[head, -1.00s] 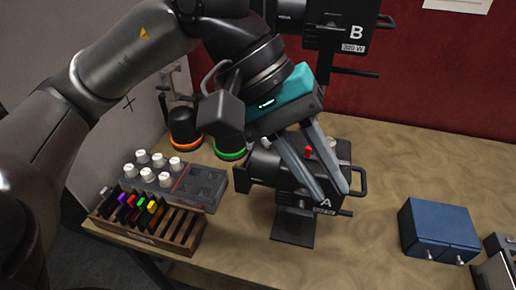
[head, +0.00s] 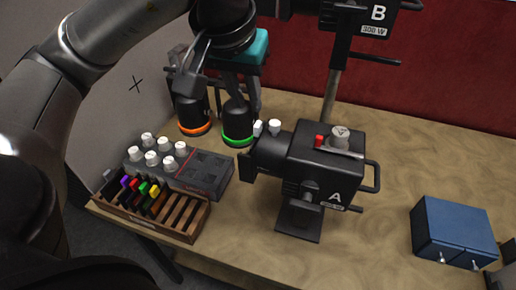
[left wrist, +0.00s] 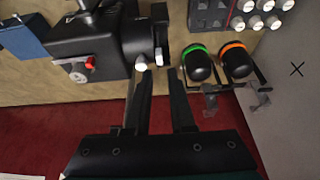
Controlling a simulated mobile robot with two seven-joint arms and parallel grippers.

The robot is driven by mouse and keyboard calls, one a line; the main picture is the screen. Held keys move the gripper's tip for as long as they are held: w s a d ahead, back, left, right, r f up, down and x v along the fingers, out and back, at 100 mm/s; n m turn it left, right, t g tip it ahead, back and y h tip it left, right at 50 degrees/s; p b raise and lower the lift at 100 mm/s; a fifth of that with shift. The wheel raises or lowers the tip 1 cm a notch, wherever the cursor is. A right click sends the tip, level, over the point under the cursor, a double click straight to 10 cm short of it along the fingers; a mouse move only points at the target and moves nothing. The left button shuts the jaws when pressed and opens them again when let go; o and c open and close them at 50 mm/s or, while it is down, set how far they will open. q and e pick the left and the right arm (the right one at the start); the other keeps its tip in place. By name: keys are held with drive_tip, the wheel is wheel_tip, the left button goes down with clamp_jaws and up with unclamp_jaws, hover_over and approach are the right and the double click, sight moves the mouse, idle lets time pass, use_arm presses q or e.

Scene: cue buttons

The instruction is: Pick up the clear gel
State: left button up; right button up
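A wooden slotted rack (head: 190,226) stands at the table's front left. Several gels stand in its left slots, with purple (head: 125,181), red (head: 133,186), green (head: 143,188) and yellow (head: 154,191) tabs. A grey tab (head: 108,174) shows at the far left; I cannot tell whether it marks the clear gel. My left gripper (head: 246,92) is above the back of the table, by the green-ringed lamp, away from the rack. The left wrist view shows its fingers (left wrist: 158,74) apart with nothing between them. My right gripper is not in view.
A grey box with white knobs (head: 207,172) sits behind the rack. An orange-ringed lamp (head: 190,112) and a green-ringed lamp (head: 238,127) stand behind it. Black spotlight A (head: 318,160) is at centre, spotlight B (head: 350,25) behind. A blue cabinet (head: 452,228) is at right.

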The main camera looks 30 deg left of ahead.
sight(258, 125)
use_arm(q)
drive_tip(key=x, duration=0.3)
drive_tip(key=shift+w+f, duration=0.15)
drive_tip(key=shift+f, duration=0.2)
drive_tip(key=shift+w+x, duration=0.2)
drive_tip(key=shift+x, duration=1.1)
drive_tip(key=shift+w+x, duration=0.25)
drive_tip(key=shift+x, duration=1.05)
drive_tip(key=shift+r, duration=0.15)
drive_tip(key=shift+c, duration=0.2)
clamp_jaws()
